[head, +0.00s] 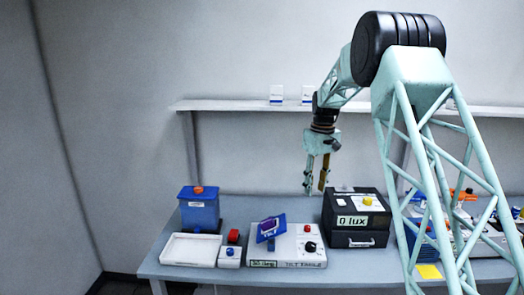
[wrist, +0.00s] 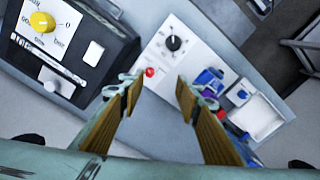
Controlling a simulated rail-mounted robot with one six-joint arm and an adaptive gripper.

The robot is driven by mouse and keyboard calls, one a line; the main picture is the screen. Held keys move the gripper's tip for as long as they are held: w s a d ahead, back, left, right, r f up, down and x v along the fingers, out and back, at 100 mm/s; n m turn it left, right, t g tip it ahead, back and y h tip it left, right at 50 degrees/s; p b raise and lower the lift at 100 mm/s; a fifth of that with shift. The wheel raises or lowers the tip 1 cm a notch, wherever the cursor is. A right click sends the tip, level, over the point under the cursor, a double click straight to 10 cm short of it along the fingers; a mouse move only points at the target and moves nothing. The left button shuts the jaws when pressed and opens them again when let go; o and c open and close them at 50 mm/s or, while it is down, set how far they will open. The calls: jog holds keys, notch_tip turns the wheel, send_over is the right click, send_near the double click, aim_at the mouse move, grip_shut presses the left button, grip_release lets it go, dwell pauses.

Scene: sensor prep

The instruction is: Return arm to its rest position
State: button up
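My gripper (head: 316,190) hangs from my arm above the bench, pointing down, over the gap between the tilt device and the black light-meter box. It also shows in the wrist view (wrist: 155,88), with its two fingers apart and nothing between them. The fingertips are clear of everything below.
A blue container (head: 199,211), a white tray (head: 192,248) and button boxes (head: 231,251) stand left. A wall shelf (head: 240,105) runs behind my arm.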

jog(key=s+r+m+t+b, duration=0.1)
jog(key=s+r, duration=0.6)
jog(key=s, duration=0.4)
jog(key=s+r+m+b, duration=0.1)
jog(key=s+r, duration=0.5)
jog(key=s, duration=0.4)
jog(key=s+r+m+t+b, duration=0.1)
jog(key=s+r, duration=0.6)
jog(key=s, duration=0.4)
jog(key=s+f+m+t+b, duration=0.1)
jog(key=s+f, duration=0.2)
jog(key=s, duration=1.4)
jog(key=s+f+m+b, duration=0.1)
jog(key=s+f, duration=0.3)
jog(key=s, duration=1.4)
jog(key=shift+s+a+f+m+t, duration=0.2)
jog(key=shift+s+m+t, duration=0.1)
jog(key=shift+t, duration=0.1)
jog(key=shift+w, duration=0.1)
notch_tip(320, 180, down, 5)
jog(key=b, duration=0.5)
jog(key=shift+f+b, duration=0.2)
jog(key=shift+b, duration=0.1)
notch_tip(320, 180, down, 8)
jog(key=b, duration=0.8)
